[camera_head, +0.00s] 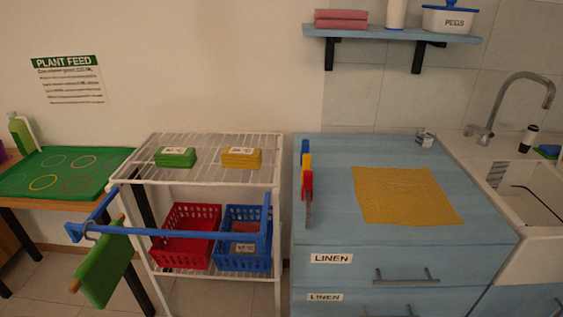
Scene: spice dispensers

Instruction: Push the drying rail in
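The drying rail (180,233) is a blue bar frame at the front of a white wire rack. Its long front bar stands out from the rack, with side arms running back at the left and right ends. The left end reaches past the rack's left side. A green cloth (104,270) with wooden rod ends hangs below the rail's left end; how it is attached is unclear. Neither of my grippers is in view.
The wire rack (205,182) holds green and yellow packs on top, with red (186,250) and blue (243,213) baskets below, behind the rail. A blue drawer cabinet (470,228) stands close at right. A green-topped table (65,160) is at left.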

